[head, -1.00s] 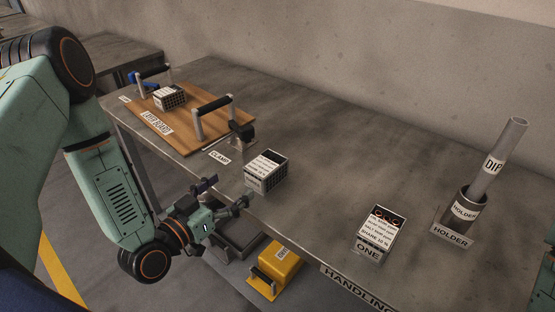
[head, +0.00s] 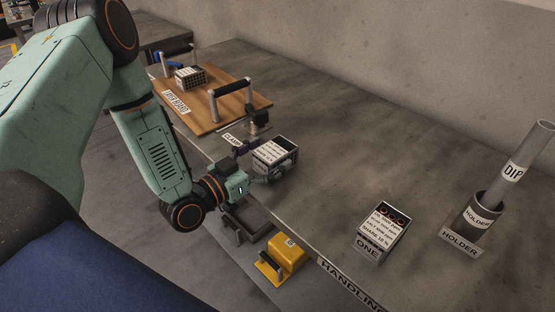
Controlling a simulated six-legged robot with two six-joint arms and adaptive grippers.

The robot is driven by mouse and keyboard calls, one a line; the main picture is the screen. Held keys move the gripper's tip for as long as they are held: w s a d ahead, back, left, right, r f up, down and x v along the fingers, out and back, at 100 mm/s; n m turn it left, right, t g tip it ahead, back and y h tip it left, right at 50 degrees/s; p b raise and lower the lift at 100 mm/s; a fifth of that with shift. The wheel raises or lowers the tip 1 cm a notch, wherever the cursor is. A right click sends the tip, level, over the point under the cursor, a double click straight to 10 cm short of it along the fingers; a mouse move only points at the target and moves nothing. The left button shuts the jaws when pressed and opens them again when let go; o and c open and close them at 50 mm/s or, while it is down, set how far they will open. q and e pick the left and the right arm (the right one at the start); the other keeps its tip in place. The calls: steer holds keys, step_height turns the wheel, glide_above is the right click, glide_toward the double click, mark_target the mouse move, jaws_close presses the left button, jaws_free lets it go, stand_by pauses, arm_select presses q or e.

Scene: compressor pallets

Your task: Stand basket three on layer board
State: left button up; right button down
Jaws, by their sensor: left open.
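In the head view, a small basket (head: 277,157) with a white printed label and dark grid sides stands upright near the table's front edge; its number is not readable. My left gripper (head: 256,163) is open at the basket's left side, one finger behind its left corner and one near its front face. I cannot tell whether they touch it. The brown layer board (head: 205,120) lies flat at the far left of the table, with two black-topped handles. Another basket (head: 190,77) stands on its back part. My right gripper is not in view.
A basket marked ONE (head: 382,232) stands at the front right. A holder (head: 477,218) with a grey dip tube (head: 526,158) stands further right. A black clamp (head: 258,119) sits by the board's near edge. A yellow box (head: 284,257) is below the table edge. The table's middle is clear.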

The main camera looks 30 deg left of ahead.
arm_select(q)
steer(key=shift+x, duration=0.95)
steer(key=shift+w+d, duration=0.1)
steer(key=shift+c, duration=0.4)
steer(key=c, duration=1.7)
steer(key=shift+s+r, duration=0.25)
steer(key=shift+r, duration=0.1)
steer(key=shift+c, duration=0.3)
steer(key=s+a+r+p, duration=0.2)
steer(key=s+r+p, duration=0.1)
steer(key=s+p, duration=0.2)
steer(key=s+a+r+p, duration=0.2)
steer(key=s+r+p, duration=0.2)
steer(key=s, duration=0.3)
steer(key=shift+s+a+r+p, duration=0.2)
steer(key=shift+s+a+p, duration=0.15)
steer(key=shift+p, duration=0.3)
